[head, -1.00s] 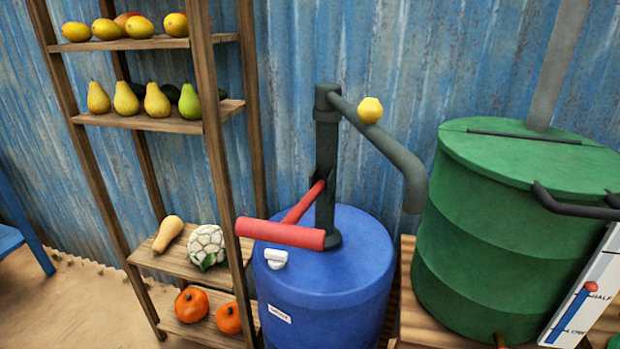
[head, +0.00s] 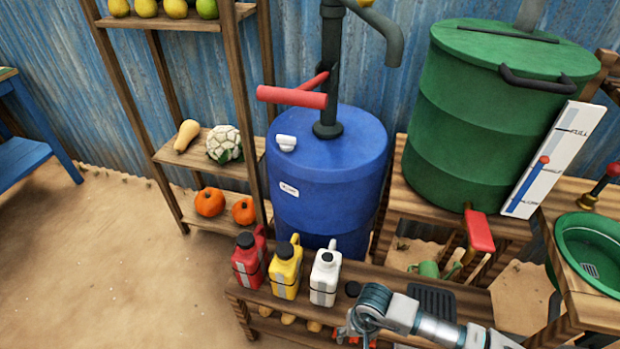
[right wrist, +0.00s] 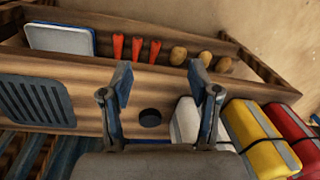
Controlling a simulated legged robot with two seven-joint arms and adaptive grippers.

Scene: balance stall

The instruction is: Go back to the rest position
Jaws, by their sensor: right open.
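My right gripper (head: 357,332) shows at the bottom of the head view, over the front edge of the low wooden bench (head: 262,298). In the right wrist view its two fingers (right wrist: 162,85) stand wide apart with nothing between them. A small black disc (right wrist: 150,118) lies on the bench beyond the gap, close to a white bottle (right wrist: 187,122). My left gripper is in neither view.
Red (head: 249,262), yellow (head: 286,270) and white (head: 325,278) bottles stand left of my gripper. A dark grate (head: 432,302) lies on the bench. Behind are a blue barrel (head: 335,185) with a pump and a green drum (head: 480,120). Sandy floor (head: 110,270) is open at left.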

